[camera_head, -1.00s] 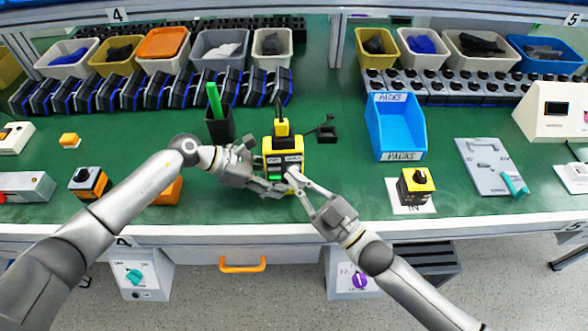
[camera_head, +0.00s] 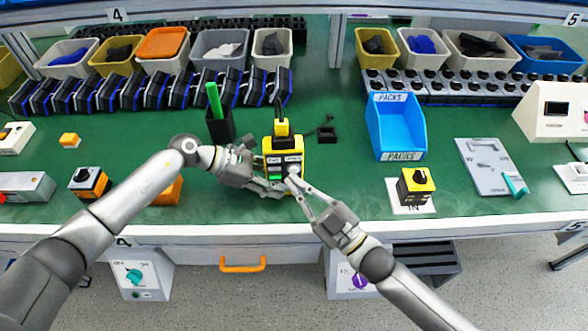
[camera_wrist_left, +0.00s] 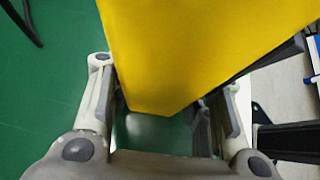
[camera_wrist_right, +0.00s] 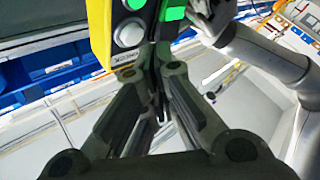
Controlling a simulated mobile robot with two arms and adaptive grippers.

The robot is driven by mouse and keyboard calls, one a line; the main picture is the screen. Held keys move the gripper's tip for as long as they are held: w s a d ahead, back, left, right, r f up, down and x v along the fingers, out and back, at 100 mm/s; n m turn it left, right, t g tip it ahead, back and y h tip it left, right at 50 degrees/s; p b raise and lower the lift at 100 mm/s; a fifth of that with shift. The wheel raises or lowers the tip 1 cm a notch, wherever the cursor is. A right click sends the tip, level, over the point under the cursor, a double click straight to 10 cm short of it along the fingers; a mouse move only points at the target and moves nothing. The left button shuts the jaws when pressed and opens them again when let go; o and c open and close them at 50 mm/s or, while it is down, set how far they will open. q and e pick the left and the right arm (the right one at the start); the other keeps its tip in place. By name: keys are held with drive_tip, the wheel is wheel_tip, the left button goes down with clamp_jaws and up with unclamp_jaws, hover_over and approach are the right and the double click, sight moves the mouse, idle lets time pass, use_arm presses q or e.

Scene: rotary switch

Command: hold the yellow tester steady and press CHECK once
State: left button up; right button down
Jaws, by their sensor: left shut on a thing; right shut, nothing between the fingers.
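The yellow tester (camera_head: 296,142) stands upright near the table's front edge, with a green-lit display on its front. My left gripper (camera_head: 270,190) is shut on its lower part; the left wrist view shows its yellow body (camera_wrist_left: 190,50) between the fingers (camera_wrist_left: 160,115). My right gripper (camera_head: 291,182) is shut and empty at the tester's front. In the right wrist view, its fingertips (camera_wrist_right: 152,60) are beside the CHECK label (camera_wrist_right: 127,57), just below a round grey button (camera_wrist_right: 130,34). That button is uncovered; whether the fingertips touch the front is unclear.
A black holder (camera_head: 220,128) with a green item stands just left of the tester. A blue PACKS bin (camera_head: 400,140) and a yellow-and-black switch box (camera_head: 416,188) are to the right. The green tabletop (camera_head: 340,175) between is clear.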

use_arm(q)
drive_tip(key=shift+s+f, duration=0.1)
use_arm(e)
drive_tip(key=s, duration=0.5)
drive_tip(key=shift+d+r, duration=0.1)
idle(0.3)
idle(0.5)
use_arm(q)
drive_tip(key=o, duration=1.1)
